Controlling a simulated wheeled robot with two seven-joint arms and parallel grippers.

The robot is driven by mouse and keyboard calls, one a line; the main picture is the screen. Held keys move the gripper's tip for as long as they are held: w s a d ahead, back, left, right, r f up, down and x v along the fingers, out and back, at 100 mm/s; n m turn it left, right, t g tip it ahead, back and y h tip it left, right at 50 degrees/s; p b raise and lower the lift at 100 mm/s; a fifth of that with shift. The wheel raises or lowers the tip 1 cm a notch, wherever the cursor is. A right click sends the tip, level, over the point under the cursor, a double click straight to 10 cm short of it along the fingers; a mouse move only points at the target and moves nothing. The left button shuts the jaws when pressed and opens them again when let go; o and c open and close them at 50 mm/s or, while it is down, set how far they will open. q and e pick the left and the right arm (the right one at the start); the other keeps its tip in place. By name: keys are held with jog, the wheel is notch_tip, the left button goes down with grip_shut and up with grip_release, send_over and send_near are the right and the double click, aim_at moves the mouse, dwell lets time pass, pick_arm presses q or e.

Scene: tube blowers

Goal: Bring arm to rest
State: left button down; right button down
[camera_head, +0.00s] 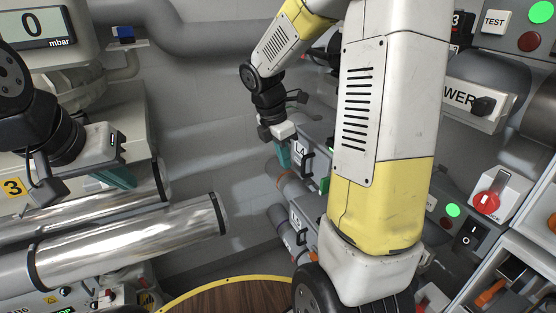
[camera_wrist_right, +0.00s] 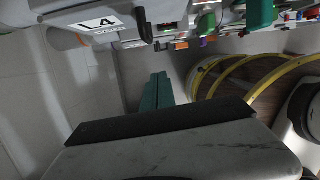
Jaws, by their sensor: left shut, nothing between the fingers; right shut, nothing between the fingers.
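My left gripper (camera_head: 120,177), with teal fingers, is at the left in the head view. It is shut and empty, just above a shiny metal tube. My right arm, white and yellow, fills the middle of the head view. Its gripper (camera_head: 284,153) hangs fingers-down near the labelled grey units along the wall. In the right wrist view the right gripper's teal fingers (camera_wrist_right: 157,92) are together with nothing between them. A grey unit labelled L4 (camera_wrist_right: 97,25) shows above them there, with a gap visible. My right arm hides part of the panels behind it.
Shiny metal tubes (camera_head: 130,237) lie at the left below a gauge (camera_head: 42,28) reading 0 mbar. At the right are control panels with a red rotary switch (camera_head: 487,203) and a black rocker switch (camera_head: 467,237). A yellow-rimmed wooden round surface (camera_head: 235,297) is at the bottom.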

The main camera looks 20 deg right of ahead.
jog(key=v, duration=0.5)
jog(key=s+a+r+m+t+y, duration=0.2)
jog(key=s+r+m, duration=0.1)
jog(key=s+m, duration=0.5)
jog(key=s+a+r+m+t+y, duration=0.2)
jog(key=s+m, duration=0.6)
jog(key=m, duration=0.4)
notch_tip(320, 180, up, 2)
jog(key=shift+s+r+m+t+y, duration=0.1)
jog(key=shift+s+m+t+y, duration=0.25)
jog(key=shift+t, duration=0.35)
